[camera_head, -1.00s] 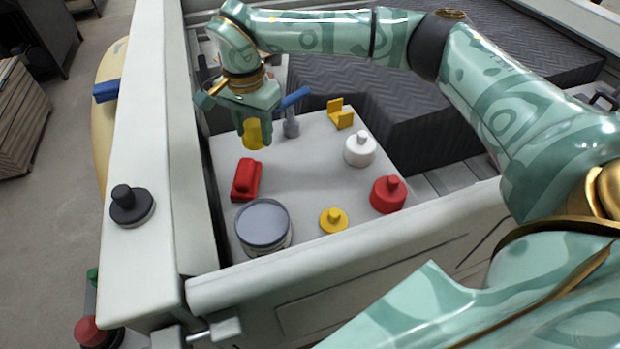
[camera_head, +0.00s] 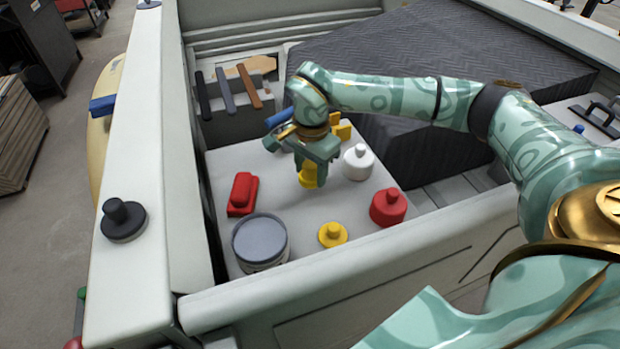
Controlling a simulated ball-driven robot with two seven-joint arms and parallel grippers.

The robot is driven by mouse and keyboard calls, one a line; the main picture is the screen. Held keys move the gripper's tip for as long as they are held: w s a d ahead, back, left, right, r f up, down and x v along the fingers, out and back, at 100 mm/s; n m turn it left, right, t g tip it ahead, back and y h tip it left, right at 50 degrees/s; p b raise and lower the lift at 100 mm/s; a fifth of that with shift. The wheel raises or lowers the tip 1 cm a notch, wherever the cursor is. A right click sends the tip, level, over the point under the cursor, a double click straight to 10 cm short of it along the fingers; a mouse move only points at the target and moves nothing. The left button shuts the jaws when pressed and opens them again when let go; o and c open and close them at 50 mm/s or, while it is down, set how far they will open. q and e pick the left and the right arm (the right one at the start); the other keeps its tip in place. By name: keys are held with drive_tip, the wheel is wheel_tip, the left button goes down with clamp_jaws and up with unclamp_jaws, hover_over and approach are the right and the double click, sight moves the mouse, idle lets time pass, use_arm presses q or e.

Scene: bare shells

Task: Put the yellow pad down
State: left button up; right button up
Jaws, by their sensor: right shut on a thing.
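My right gripper (camera_head: 312,165) reaches in over the white tabletop (camera_head: 290,212) and points down. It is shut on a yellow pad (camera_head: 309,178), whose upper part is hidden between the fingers. The pad is over the middle of the tabletop, between the red block and the white knobbed piece. I cannot tell whether its bottom touches the surface. My left gripper is not in view.
Around it stand a red block (camera_head: 242,194), a grey round tin (camera_head: 260,243), a yellow knob (camera_head: 332,235), a red knobbed piece (camera_head: 388,207), a white knobbed piece (camera_head: 358,162) and a yellow bracket (camera_head: 343,130). White walls (camera_head: 350,275) edge the tabletop.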

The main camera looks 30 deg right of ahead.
sight(310, 179)
wheel_tip(310, 179, down, 3)
drive_tip(key=shift+f+b, duration=0.1)
drive_tip(key=shift+b, duration=0.2)
drive_tip(key=o, duration=0.9)
wheel_tip(310, 179, up, 12)
drive_tip(key=p, duration=0.2)
drive_tip(key=shift+s+p, duration=0.1)
drive_tip(key=shift+p, duration=0.25)
